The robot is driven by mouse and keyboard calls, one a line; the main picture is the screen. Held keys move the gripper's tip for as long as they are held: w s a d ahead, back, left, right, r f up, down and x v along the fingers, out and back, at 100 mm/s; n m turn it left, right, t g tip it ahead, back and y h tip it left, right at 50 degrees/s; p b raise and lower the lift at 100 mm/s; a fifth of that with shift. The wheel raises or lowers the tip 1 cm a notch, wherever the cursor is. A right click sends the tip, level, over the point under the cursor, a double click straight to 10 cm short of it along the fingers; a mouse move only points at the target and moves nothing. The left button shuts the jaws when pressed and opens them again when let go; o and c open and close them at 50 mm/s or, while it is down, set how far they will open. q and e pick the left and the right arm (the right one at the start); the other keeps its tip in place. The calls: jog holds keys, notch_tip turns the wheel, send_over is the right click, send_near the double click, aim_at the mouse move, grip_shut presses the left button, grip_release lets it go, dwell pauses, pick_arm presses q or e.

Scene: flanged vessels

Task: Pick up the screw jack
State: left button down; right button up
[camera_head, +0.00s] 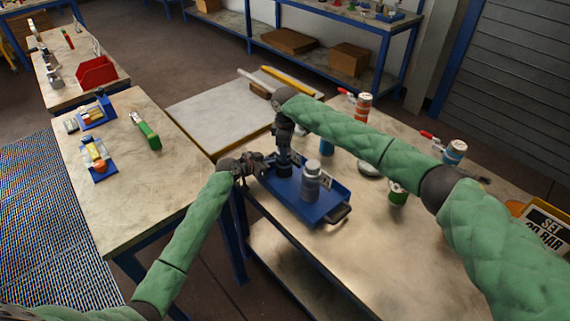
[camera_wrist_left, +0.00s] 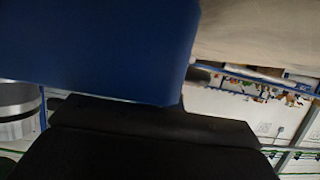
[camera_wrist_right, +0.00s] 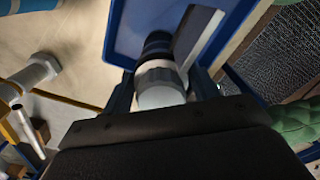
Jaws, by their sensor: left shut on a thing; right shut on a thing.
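The blue tray (camera_head: 323,216) lies on the right-hand table, with a dark handle at its near right end. My left gripper (camera_head: 243,167) is shut at the tray's left end, and a blue wall of the tray (camera_wrist_left: 100,45) fills much of the left wrist view. My right gripper (camera_head: 284,152) points down into the tray. It is shut on what looks like the screw jack (camera_wrist_right: 160,85), with a pale ribbed top and dark body between the fingers. Its lower part is hidden. A grey flanged vessel (camera_head: 311,182) stands upright in the tray beside it.
A yellow-edged flat platform (camera_head: 210,110) lies behind. The left table (camera_head: 120,200) holds blue trays and a green tool; its near part is clear.

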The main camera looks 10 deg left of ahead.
grip_shut()
jog(key=shift+r, duration=0.1)
notch_tip(320, 180, up, 10)
dwell(0.5)
pick_arm(q)
jog(key=c, duration=1.5)
grip_release()
jog(key=shift+a, duration=0.1)
